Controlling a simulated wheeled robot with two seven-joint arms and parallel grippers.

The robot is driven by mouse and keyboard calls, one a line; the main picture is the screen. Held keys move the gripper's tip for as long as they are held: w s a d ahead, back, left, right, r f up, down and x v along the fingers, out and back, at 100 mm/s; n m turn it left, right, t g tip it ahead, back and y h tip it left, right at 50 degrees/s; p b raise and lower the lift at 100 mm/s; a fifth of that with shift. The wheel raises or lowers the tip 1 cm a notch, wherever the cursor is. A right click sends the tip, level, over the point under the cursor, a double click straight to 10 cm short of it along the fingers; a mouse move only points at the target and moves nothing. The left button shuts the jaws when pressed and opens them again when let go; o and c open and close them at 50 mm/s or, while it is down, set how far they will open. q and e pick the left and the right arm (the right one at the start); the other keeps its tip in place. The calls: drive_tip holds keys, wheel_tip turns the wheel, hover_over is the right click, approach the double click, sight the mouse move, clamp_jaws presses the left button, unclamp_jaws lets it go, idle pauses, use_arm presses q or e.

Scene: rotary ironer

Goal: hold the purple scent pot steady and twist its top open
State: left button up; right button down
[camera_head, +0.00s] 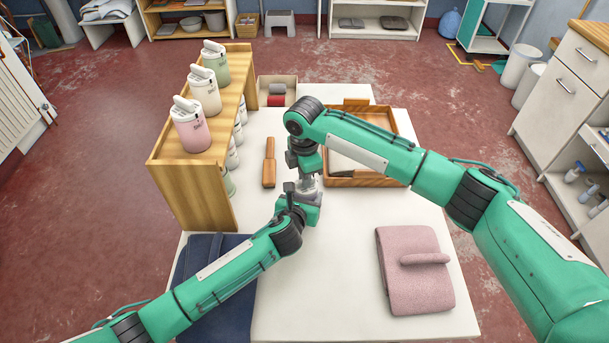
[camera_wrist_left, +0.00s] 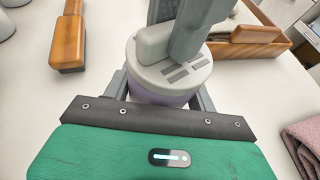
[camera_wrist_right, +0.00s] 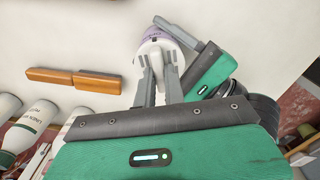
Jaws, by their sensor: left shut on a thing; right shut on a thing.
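The purple scent pot (camera_head: 309,184) is mostly hidden between my two grippers in the head view. In the left wrist view its lilac body (camera_wrist_left: 160,97) stands under a pale grey top (camera_wrist_left: 172,68) with dark slots and a raised ridge. My left gripper (camera_wrist_left: 160,92) is shut around the body, one finger on each side. My right gripper (camera_wrist_right: 160,82) is shut on the ridge of the top (camera_wrist_right: 160,50), coming from above. In the right wrist view the purple body (camera_wrist_right: 165,32) shows beyond the top. I see no clear gap between top and body.
A wooden shelf (camera_head: 190,185) bearing pink, cream and green pots stands on the left. A wooden-handled tool (camera_head: 269,163) lies beside it. A wooden tray (camera_head: 372,182) is behind my right arm. A folded pink cloth (camera_head: 410,285) and a navy cloth (camera_head: 200,262) lie in front.

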drive_tip(key=shift+n, duration=1)
drive_tip(key=c, duration=1.5)
unclamp_jaws()
drive_tip(key=shift+o, duration=0.2)
wheel_tip(320, 180, up, 12)
use_arm(q)
drive_tip(key=o, duration=1.2)
drive_tip(key=shift+c, duration=0.2)
